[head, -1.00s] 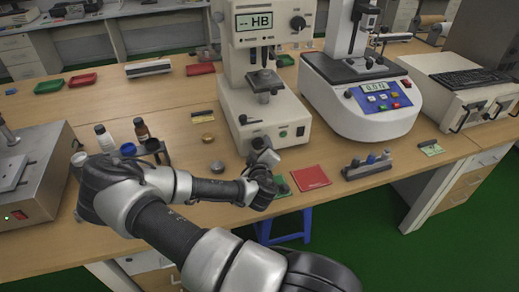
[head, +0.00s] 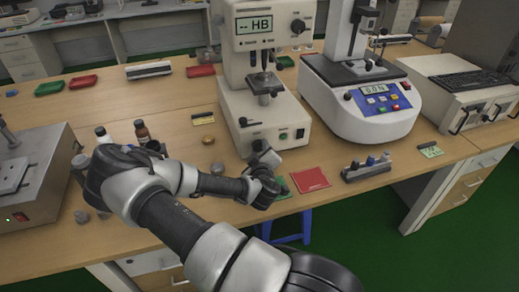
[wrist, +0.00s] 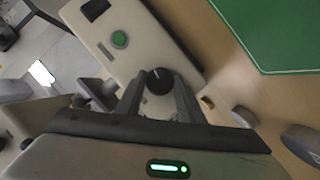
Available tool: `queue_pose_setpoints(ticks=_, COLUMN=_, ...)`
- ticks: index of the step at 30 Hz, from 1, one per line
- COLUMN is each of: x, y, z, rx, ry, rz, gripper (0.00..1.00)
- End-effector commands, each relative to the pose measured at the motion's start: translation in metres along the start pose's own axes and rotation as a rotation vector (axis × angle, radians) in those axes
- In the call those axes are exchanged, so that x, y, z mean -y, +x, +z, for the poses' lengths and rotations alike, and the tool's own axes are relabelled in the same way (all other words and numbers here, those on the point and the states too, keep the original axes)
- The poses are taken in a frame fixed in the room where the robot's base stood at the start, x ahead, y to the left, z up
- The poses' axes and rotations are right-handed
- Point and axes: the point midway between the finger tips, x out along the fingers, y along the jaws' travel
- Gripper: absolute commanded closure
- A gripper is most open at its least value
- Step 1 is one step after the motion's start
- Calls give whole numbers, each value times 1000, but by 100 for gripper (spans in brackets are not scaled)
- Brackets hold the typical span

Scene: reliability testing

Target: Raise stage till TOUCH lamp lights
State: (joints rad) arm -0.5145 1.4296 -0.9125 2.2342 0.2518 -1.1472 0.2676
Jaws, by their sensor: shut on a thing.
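The hardness tester (head: 240,75) stands at the middle of the bench, its display (head: 259,24) reading "-- HB". Its small round stage (head: 264,97) sits below the indenter; I cannot tell the gap between them. The small marks under the display are too fine to read, so I cannot tell whether the TOUCH lamp is lit. My gripper (head: 262,153) is at the front of the tester's base. In the wrist view my gripper (wrist: 160,98) is shut on a black knob (wrist: 157,78) with a white mark. A green button (wrist: 119,39) shows beside it.
A force tester (head: 370,120) stands to the right. A red mat (head: 311,179) and a rack of small parts (head: 366,168) lie near the front edge. Bottles (head: 142,132) stand behind my arm at left. A blue stool (head: 290,228) is under the bench.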

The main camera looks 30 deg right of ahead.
Motion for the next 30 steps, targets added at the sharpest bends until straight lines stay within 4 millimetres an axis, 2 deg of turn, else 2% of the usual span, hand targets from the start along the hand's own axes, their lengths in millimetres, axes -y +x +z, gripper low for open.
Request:
queue_pose_setpoints(ticks=6, x=-7, y=-1, z=-2, rx=1, ry=152, rz=-55, gripper=88)
queue_pose_setpoints(ticks=30, x=-9, y=2, z=3, rx=-6, ry=849, rz=-344, gripper=88)
